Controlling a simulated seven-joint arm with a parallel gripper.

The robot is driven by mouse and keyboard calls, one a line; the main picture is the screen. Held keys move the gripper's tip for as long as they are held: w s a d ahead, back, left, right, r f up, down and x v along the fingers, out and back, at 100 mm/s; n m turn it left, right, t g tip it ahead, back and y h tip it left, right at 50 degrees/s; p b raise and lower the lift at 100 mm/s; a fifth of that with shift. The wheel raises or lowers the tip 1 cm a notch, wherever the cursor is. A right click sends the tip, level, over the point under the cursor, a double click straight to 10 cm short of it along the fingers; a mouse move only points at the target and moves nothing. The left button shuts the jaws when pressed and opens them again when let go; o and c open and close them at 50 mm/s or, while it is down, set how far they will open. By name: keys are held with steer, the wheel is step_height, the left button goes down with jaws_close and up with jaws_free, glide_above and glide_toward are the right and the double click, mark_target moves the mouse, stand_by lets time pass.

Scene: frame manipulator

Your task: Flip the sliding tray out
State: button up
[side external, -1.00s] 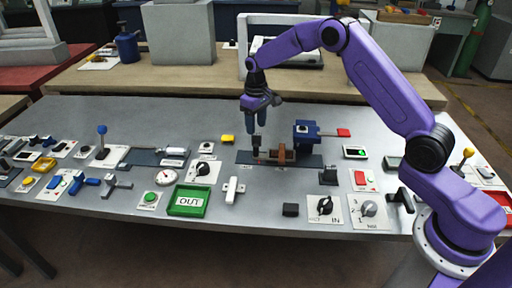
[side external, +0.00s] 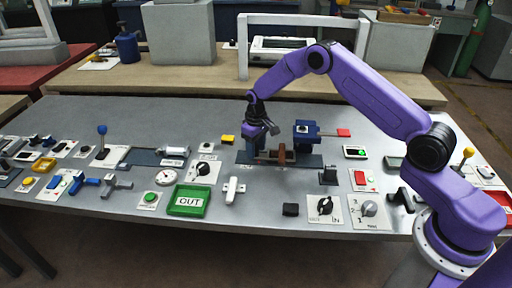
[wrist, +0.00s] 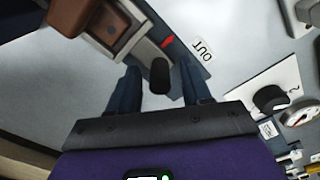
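The slide fixture (side external: 310,160) is a dark base plate on the grey bench, carrying a brown tray block (side external: 283,154). In the wrist view the brown block (wrist: 103,28) shows at upper left on a grey frame, with a red pointer and a white "OUT" label (wrist: 202,49) on the rail. A black rounded knob (wrist: 160,76) shows between my fingers, with gaps on both sides. My gripper (wrist: 158,72) is open; in the side view my gripper (side external: 270,130) is tilted above the fixture's left part. Contact with the knob cannot be told.
A blue block device (side external: 307,131) with a red-ended bar stands behind right. A yellow block (side external: 227,139) and a rotary-knob panel (side external: 203,170) lie left. A green "OUT" sign (side external: 188,201) and white lever (side external: 233,190) are nearer the front.

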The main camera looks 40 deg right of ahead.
jaws_close()
steer(key=shift+w+a, duration=1.65)
steer(key=shift+w, duration=0.05)
steer(key=shift+a, duration=0.1)
steer(key=shift+c, duration=0.2)
jaws_free()
steer(key=shift+o, duration=0.6)
step_height(320, 180, up, 18)
steer(key=shift+f, duration=0.25)
steer(key=shift+s, duration=0.1)
